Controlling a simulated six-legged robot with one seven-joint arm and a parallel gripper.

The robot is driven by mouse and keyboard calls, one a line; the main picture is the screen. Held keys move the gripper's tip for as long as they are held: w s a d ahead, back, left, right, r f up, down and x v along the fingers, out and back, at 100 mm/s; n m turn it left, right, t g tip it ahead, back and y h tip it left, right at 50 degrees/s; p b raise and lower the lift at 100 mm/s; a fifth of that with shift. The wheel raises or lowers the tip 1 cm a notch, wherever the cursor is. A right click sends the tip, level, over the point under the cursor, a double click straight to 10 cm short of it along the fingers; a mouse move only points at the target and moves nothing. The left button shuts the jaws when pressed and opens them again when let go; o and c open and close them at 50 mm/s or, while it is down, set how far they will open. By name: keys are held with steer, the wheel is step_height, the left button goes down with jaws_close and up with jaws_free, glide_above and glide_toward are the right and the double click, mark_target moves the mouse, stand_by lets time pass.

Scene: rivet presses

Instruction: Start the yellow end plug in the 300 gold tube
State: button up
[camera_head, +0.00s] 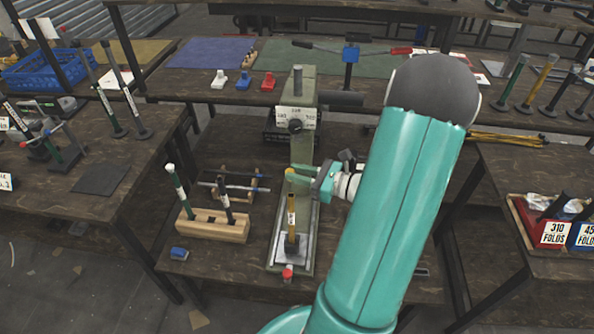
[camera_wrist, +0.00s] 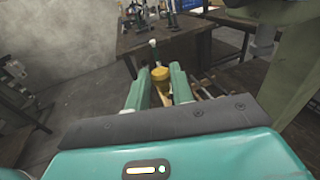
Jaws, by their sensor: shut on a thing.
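The gold tube (camera_head: 291,212) stands upright on the press bed, in a dark base block (camera_head: 291,246); it has a white label band. My gripper (camera_head: 302,179) reaches in from the right at the tube's top. It is shut on the yellow end plug (camera_head: 289,171). In the wrist view the yellow plug (camera_wrist: 160,74) shows between my two teal fingers (camera_wrist: 159,85). The tube is hidden in the wrist view.
A wooden block (camera_head: 212,226) with a green and a dark tube is to the left. A blue piece (camera_head: 179,254) lies at the bench's front. White, blue and red pieces (camera_head: 267,81) sit on the back bench.

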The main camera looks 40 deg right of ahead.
steer(key=shift+f, duration=2.6)
steer(key=shift+f, duration=1.1)
steer(key=o, duration=1)
steer(key=shift+o, duration=0.2)
steer(key=shift+s, duration=0.1)
steer(key=v, duration=1.3)
steer(key=shift+s, duration=0.35)
steer(key=shift+d, duration=0.1)
